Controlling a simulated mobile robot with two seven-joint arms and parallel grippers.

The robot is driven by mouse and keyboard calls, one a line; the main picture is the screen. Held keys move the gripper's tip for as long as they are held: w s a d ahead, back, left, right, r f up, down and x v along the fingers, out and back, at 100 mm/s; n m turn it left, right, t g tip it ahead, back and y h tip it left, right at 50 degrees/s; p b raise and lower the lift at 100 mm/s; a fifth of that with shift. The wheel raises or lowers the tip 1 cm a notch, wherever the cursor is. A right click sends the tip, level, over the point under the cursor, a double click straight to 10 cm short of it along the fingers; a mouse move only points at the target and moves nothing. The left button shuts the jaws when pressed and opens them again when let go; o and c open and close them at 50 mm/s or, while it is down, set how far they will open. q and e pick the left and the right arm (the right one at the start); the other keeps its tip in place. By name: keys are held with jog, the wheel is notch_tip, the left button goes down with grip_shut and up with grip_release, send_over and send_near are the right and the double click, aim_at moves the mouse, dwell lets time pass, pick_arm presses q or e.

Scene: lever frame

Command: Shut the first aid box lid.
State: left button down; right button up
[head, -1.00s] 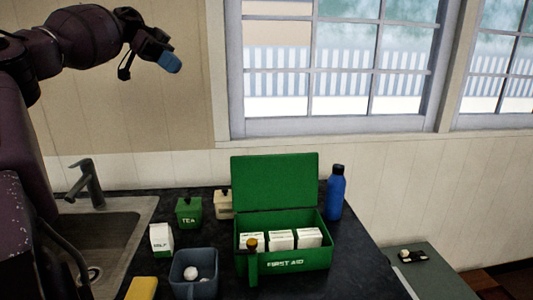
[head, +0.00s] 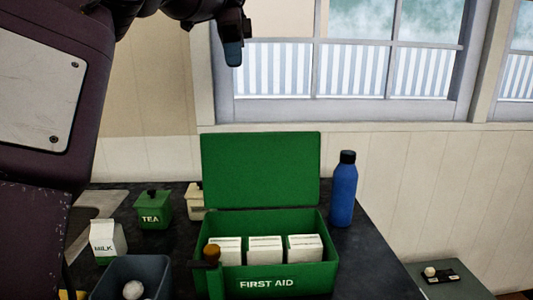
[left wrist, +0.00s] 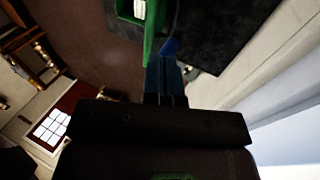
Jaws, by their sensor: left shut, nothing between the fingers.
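The green first aid box (head: 270,284) stands on the dark counter with white cartons inside. Its green lid (head: 260,168) is open and stands upright at the back of the box. My left gripper (head: 233,53) is shut and empty, high above and behind the lid, in front of the window. In the left wrist view its blue fingers (left wrist: 164,76) are together, and the open lid (left wrist: 151,32) shows just beyond them. My right gripper is not in view.
A blue bottle (head: 343,190) stands right of the box. A green bottle with a brown top (head: 214,277) stands at its front left. A tea canister (head: 153,212), a milk carton (head: 107,240) and a grey-blue container (head: 113,281) are further left.

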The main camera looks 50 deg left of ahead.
aim_at(249, 134)
pick_arm(q)
jog(key=w+f+g+b, duration=0.1)
jog(key=w+f+b, duration=0.1)
jog(key=w+f, duration=0.5)
jog(key=s+d+f+p, duration=0.1)
jog(key=s+f, duration=0.1)
jog(key=f, duration=0.1)
jog(key=s+d+f+p, duration=0.1)
jog(key=s+d+f, duration=0.1)
jog(key=f, duration=0.1)
jog(key=s+d+f+p, duration=0.1)
jog(key=s+d+f, duration=0.1)
jog(key=s+f, duration=0.1)
jog(key=shift+s+d+f, duration=0.1)
jog(key=shift+d+f, duration=0.15)
jog(key=shift+f, duration=0.05)
jog(key=shift+s+d+p, duration=0.2)
jog(key=shift+s+p, duration=0.05)
jog(key=shift+p, duration=0.1)
jog(key=shift+d+f, duration=0.2)
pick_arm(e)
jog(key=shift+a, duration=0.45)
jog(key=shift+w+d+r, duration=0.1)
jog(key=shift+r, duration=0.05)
